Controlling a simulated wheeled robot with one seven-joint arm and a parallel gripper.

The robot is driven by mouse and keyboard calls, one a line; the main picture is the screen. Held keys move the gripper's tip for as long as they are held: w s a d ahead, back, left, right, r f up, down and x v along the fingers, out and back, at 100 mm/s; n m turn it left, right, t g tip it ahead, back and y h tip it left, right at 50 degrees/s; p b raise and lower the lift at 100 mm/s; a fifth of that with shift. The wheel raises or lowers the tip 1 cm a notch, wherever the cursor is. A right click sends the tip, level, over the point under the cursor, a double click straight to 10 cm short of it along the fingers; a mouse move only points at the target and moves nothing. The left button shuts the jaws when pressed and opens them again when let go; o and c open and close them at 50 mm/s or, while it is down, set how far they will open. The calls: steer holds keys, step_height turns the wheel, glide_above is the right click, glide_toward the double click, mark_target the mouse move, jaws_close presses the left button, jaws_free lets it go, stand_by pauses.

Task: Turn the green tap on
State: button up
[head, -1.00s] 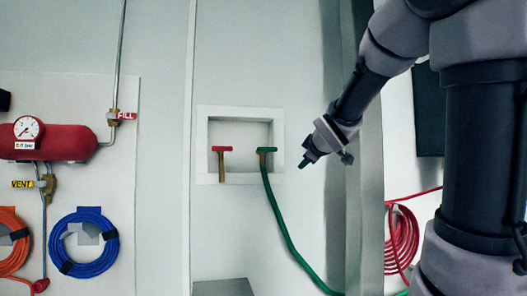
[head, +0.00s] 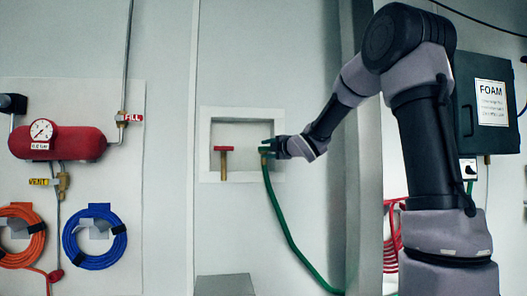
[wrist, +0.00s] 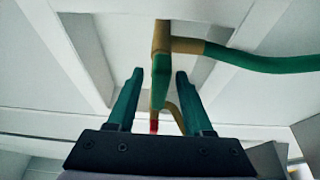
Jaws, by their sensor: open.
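The green tap has a green handle (wrist: 160,75) on a brass body (wrist: 161,37), with the green hose (head: 279,211) attached. It sits at the right side of a white-framed wall recess. My gripper (wrist: 160,71) is open, and in the wrist view the green handle appears between its two dark green fingers, with a gap on each side. Contact is not visible. In the head view, my gripper (head: 273,147) is at the tap's right and covers part of the handle.
The red-handled tap (head: 223,149) is left of the green one in the same recess (head: 205,140). A grey upright post (head: 364,200) stands to the right, behind my arm. A grey block (head: 224,285) is below the recess.

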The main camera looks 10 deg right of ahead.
steer(key=shift+x, duration=1.2)
jaws_close()
